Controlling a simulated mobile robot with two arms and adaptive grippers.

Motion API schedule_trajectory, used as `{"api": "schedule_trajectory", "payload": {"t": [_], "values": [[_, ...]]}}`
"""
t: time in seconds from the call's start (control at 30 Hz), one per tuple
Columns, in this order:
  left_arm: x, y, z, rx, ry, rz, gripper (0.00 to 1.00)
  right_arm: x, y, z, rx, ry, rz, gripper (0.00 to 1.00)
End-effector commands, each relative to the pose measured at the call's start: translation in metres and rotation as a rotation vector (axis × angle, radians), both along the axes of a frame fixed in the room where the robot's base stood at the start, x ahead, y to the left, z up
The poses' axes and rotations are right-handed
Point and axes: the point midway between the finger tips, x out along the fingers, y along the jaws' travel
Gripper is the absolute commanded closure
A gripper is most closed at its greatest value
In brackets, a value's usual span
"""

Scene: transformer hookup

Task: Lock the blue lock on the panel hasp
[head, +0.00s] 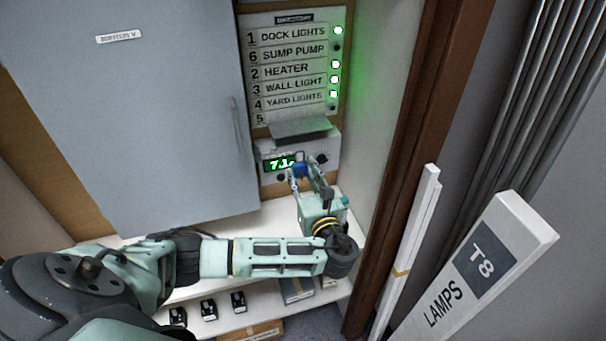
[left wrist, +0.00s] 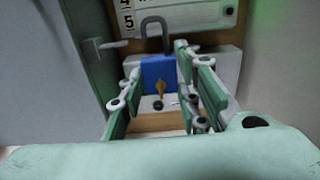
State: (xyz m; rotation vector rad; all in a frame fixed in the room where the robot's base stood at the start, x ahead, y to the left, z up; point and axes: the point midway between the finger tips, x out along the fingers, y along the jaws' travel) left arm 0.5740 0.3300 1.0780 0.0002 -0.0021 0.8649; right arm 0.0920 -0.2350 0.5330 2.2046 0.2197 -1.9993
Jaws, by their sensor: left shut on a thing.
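The blue lock (left wrist: 152,70) is upright between the fingers of my left gripper (left wrist: 165,80), its grey shackle (left wrist: 153,22) rising above the body. A brass-coloured key (left wrist: 160,88) shows on its front. In the head view the blue lock (head: 299,170) is small, at the tips of my left gripper (head: 306,172), in front of the box with the green display. A grey fitting (left wrist: 98,46) sticks out at the grey panel door's edge; I cannot tell if it is the hasp. The lock appears apart from it. My right gripper is not in view.
The grey panel door (head: 140,110) stands left of the label board (head: 292,65) with green lights. The display box (head: 325,150) is below the board. A white shelf (head: 190,318) holds several small black items. A brown post (head: 408,150) and a lamp box (head: 490,270) stand to the right.

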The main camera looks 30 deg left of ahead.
Motion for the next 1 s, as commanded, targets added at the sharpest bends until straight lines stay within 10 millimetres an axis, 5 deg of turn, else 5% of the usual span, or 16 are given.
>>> {"api": "schedule_trajectory", "payload": {"t": [1.0], "values": [[0.039, 0.046, 0.0, 0.001, -0.001, 0.0, 0.98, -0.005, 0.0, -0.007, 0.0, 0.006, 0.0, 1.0]]}}
